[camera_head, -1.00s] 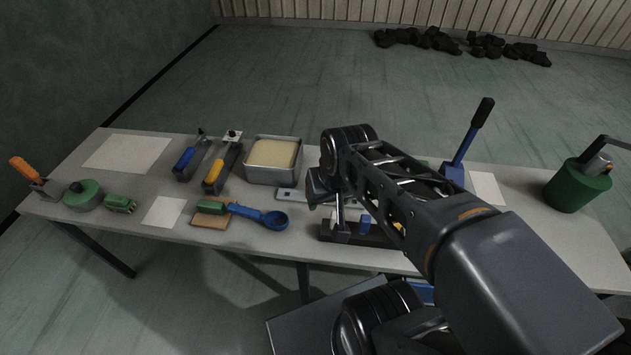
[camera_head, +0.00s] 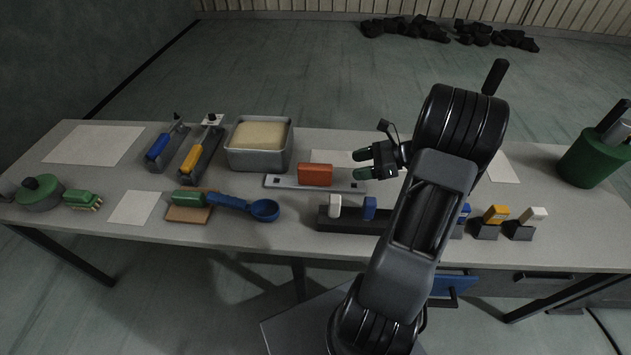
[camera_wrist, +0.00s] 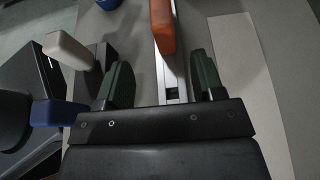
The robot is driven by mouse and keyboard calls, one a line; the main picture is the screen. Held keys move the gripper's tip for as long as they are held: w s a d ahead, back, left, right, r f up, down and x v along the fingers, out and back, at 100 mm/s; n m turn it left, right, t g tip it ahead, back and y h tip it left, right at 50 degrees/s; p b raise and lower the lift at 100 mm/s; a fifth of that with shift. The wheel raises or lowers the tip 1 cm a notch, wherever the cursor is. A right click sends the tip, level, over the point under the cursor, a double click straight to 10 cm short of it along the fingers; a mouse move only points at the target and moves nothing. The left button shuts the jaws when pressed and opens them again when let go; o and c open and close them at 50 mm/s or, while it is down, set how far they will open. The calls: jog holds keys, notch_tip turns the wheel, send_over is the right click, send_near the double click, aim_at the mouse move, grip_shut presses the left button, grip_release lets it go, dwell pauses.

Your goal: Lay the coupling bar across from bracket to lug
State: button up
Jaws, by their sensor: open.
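The coupling bar seems to be the flat light-grey bar (camera_head: 283,181) with square holes near its ends and an orange block (camera_head: 315,174) on its middle. It lies on the table. My gripper (camera_head: 360,164) is open and empty, to the right of the orange block. In the wrist view my gripper (camera_wrist: 160,82) has its green fingers on either side of the bar's near end (camera_wrist: 172,94), with the orange block (camera_wrist: 161,25) beyond the fingertips.
A grey tub (camera_head: 259,164) stands behind the bar to the left. A blue ladle (camera_head: 264,210) lies at front left. Small blocks with yellow (camera_head: 496,214) and white (camera_head: 533,214) tops stand at right. A green bucket (camera_head: 592,164) is at the far right.

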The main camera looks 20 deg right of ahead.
aim_at(323, 172)
jog(key=x, duration=0.6)
jog(key=shift+a+f, duration=0.1)
jog(key=shift+a, duration=0.05)
jog(key=shift+d+f+b+x, duration=0.1)
jog(key=shift+f+b+x, duration=0.1)
jog(key=shift+x, duration=1.1)
jog(key=shift+d+f+b+x, duration=0.1)
jog(key=shift+b+x, duration=0.05)
jog(key=shift+x, duration=1.15)
jog(key=shift+w, duration=0.15)
jog(key=shift+r, duration=0.1)
grip_shut()
